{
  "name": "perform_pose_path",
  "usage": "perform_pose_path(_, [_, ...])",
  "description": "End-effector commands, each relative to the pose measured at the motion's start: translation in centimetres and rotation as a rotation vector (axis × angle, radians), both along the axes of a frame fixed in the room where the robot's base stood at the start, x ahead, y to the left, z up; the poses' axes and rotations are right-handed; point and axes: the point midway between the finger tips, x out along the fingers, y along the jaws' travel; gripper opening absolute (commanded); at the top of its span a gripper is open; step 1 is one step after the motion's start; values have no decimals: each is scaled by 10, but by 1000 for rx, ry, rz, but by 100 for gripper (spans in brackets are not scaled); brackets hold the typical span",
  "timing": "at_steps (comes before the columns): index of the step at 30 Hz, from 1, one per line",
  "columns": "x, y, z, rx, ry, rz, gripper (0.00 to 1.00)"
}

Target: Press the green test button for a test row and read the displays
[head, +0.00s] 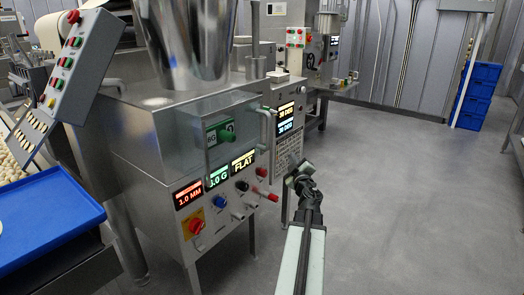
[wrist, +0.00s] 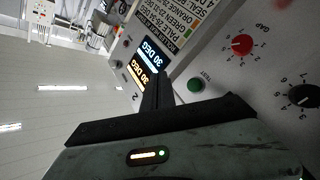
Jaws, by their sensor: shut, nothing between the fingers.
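The green test button (wrist: 195,85), labelled TEST, shows in the wrist view on the grey machine panel. My gripper (wrist: 157,82) is shut and empty; its dark fingertips appear just left of the button, and I cannot tell how near the panel they are. In the head view my gripper (head: 301,172) is in front of the machine's right side, and I cannot make out the test button there. Two displays stand one above the other: a white one (head: 286,108) and a bluish one (head: 285,126). In the wrist view both a bluish display (wrist: 149,56) and an orange display (wrist: 137,74) read 30 DEG.
A red GAP knob (wrist: 242,44) and a black knob (wrist: 303,95) are near the button. The machine front carries displays reading 1.0 MM (head: 188,193), 1.0 G (head: 219,175) and FLAT (head: 243,161). A blue tray (head: 45,215) is at left. Floor at right is clear.

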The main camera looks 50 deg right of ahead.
Motion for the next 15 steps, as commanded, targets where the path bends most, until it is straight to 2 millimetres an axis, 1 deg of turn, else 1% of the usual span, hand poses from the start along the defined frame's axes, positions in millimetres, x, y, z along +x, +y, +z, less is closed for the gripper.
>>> perform_pose_path(5, [1,0,1,0,-1,-1,0])
perform_pose_path(8, [5,0,1,1,-1,0,0])
perform_pose_path(11, [15,-1,1,1,-1,0,0])
perform_pose_path(15, [35,-1,1,1,-2,1,0])
